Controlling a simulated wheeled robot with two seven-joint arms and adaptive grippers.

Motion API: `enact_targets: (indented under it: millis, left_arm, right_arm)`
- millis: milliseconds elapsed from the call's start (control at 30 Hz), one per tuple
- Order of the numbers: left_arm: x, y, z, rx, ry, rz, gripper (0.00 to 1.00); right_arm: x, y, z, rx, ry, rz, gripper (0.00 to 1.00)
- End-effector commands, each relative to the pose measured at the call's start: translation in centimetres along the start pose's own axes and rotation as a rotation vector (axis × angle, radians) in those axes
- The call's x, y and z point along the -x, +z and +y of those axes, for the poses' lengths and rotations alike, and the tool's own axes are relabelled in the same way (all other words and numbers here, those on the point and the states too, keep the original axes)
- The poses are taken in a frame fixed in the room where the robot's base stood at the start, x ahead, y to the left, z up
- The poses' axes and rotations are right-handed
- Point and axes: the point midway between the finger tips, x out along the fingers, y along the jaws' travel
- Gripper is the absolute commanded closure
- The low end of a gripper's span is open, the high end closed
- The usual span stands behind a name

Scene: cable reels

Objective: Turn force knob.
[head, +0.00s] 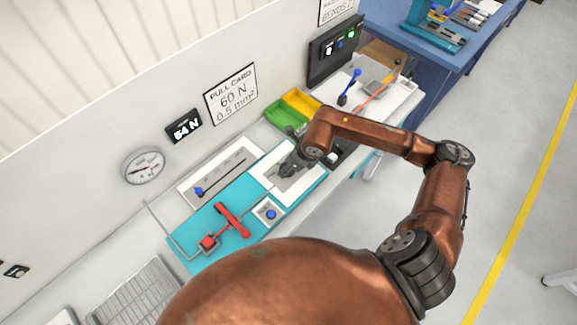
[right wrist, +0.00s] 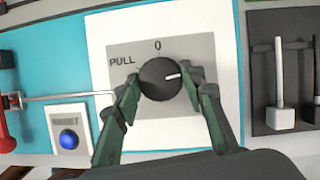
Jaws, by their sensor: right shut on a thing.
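The force knob (right wrist: 159,79) is a round black dial on a grey plate in the right wrist view. The plate is printed "0" above the dial and "PULL" to its left. The dial's white mark points right. My right gripper (right wrist: 161,84) has a finger on each side of the dial and is shut on it. In the head view my right gripper (head: 289,166) hides the dial, above the white and grey plate (head: 284,188). My left gripper is not in view.
A blue button (right wrist: 69,139) sits left of the plate. A black panel with levers (right wrist: 281,105) stands right of it. In the head view, a red lever (head: 233,220), green bin (head: 286,114), yellow bin (head: 301,101), gauge (head: 145,165) and pull card (head: 231,94) are nearby.

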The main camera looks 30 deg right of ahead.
Motion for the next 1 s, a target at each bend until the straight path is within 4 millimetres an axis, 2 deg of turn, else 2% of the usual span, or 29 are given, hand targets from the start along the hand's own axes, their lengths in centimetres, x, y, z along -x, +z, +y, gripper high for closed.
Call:
enact_targets:
  millis: [300,333,600,867,1000]
  left_arm:
    - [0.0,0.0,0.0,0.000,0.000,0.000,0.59]
    - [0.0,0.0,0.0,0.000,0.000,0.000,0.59]
    - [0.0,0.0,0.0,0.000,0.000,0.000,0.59]
    - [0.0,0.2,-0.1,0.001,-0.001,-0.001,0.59]
    - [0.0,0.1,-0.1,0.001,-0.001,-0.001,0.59]
  right_arm:
    - [0.0,0.0,-0.1,-0.002,-0.002,0.002,0.87]
    - [0.0,0.0,-0.1,-0.002,-0.002,0.002,0.62]
    - [0.0,0.0,0.0,-0.001,-0.001,0.001,0.45]
    - [0.1,0.0,0.0,-0.001,-0.001,0.000,0.45]
    - [1.2,0.1,-0.1,-0.001,-0.002,-0.001,0.45]
